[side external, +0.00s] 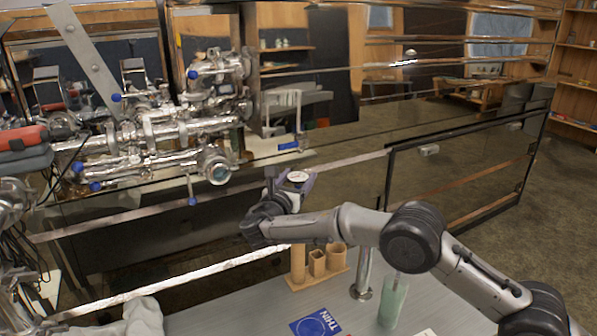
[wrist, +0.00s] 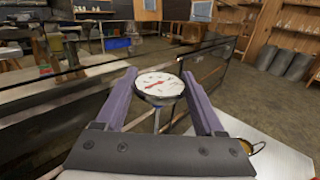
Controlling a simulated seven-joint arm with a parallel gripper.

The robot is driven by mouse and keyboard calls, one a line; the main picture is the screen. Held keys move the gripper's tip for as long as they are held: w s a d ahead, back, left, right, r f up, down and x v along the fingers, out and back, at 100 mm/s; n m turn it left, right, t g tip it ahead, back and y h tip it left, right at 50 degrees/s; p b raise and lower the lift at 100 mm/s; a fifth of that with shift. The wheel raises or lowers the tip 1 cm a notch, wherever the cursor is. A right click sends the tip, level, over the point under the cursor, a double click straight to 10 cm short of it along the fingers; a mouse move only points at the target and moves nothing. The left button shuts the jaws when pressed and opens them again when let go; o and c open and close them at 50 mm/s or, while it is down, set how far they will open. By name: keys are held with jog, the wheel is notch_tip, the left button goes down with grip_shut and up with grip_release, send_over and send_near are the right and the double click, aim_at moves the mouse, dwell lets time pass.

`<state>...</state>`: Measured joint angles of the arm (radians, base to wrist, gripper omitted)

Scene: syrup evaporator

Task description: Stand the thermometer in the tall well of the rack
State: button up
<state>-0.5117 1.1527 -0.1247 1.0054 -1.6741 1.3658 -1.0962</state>
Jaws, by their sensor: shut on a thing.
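The thermometer has a round white dial (side external: 298,176) with a red needle. In the wrist view its dial (wrist: 159,84) faces the camera between two purple fingers, and a thin stem runs down below it. My gripper (side external: 291,184) is shut on the thermometer and holds it above the rack. In the side external view my wrist hides the stem, so I cannot see its tip. The tan rack (side external: 318,278) stands on the table with wells of different heights. The tall well (side external: 298,263) is at its left, below my gripper, its upper part close behind my arm.
A metal post (side external: 361,283) on a round foot stands right of the rack. A green cylinder (side external: 390,302) stands farther right. A blue card marked THIN (side external: 314,324) lies in front on the grey table (side external: 240,312).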

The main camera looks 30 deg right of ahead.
jog(key=shift+f, duration=8.65)
jog(key=o, duration=1.2)
jog(key=shift+c, duration=0.2)
jog(key=v, duration=0.7)
jog(key=shift+s, duration=0.2)
jog(key=shift+a, duration=0.15)
